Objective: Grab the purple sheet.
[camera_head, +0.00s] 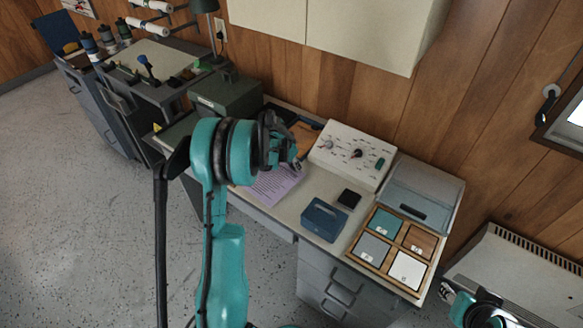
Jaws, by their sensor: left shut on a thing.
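The purple sheet (268,190) has printed lines and lies on the desk top, its front part near the desk's front edge. My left gripper (296,164) is over the sheet's far right part and is shut on it. The gripper and wrist hide the sheet's far side. My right gripper (447,291) shows small at the lower right, away from the sheet; whether its fingers are open is not clear.
On the desk (318,258) are a white control box (352,148), a blue box (323,219), a small black block (349,198) and a wooden tray of square samples (355,253). A dark green box (224,97) stands left. Overhead cabinets (340,30) hang above.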

